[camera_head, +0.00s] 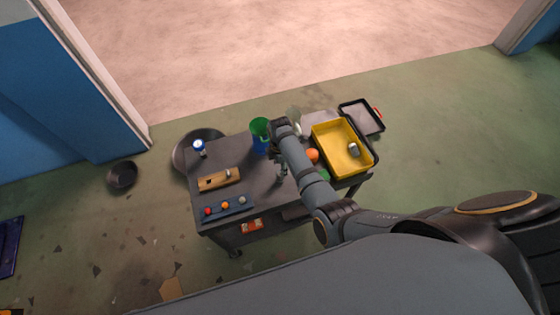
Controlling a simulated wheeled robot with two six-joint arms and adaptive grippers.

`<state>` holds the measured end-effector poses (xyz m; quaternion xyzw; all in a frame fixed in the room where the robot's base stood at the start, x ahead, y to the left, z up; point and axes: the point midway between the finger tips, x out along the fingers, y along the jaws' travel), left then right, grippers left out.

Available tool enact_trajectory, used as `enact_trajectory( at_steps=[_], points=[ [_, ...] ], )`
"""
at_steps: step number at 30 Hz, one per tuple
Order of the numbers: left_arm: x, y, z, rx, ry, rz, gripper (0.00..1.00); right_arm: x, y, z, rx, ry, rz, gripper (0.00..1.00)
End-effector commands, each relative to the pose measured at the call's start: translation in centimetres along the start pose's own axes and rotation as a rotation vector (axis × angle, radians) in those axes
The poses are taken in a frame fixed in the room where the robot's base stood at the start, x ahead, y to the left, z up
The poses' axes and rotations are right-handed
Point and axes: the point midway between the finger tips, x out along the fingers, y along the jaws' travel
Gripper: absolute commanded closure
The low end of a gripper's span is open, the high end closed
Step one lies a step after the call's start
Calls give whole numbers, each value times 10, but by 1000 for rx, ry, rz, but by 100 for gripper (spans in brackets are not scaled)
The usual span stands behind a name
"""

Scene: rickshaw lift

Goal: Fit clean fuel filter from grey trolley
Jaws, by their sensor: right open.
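The grey trolley (262,187) stands in the middle of the view. Which item is the clean fuel filter cannot be told for sure. A small white and blue cylinder (199,148) stands at the trolley's far left corner. A small silver cylinder (353,149) is in a yellow tray (328,136) at the right. A small pale piece (228,173) is on a wooden block (212,182). My right gripper (282,176) is over the trolley's middle, small and partly hidden by my arm. It is open, with nothing seen in it. My left gripper is out of view.
A green and blue cup (260,132) stands at the trolley's back edge, close to my wrist. A blue strip (228,208) with small coloured knobs lies at the front left. A dark bowl (122,174) is on the floor.

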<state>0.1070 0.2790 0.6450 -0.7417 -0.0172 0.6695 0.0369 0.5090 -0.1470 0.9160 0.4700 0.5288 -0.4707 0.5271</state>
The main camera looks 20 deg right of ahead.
Motion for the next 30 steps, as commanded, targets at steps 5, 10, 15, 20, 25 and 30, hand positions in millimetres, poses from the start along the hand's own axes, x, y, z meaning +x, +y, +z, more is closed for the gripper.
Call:
enact_trajectory(
  at_steps=[5,10,15,20,25,30],
  points=[
    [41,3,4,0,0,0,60,38,0,0,1,0,2,51],
    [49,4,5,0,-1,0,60,56,1,0,1,-1,2,51],
    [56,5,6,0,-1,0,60,68,1,0,1,-1,2,51],
    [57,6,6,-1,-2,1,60,70,2,0,2,-1,4,51],
    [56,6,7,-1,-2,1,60,70,1,0,2,-1,3,51],
    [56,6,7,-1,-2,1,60,70,1,0,2,-1,3,70]
  ],
)
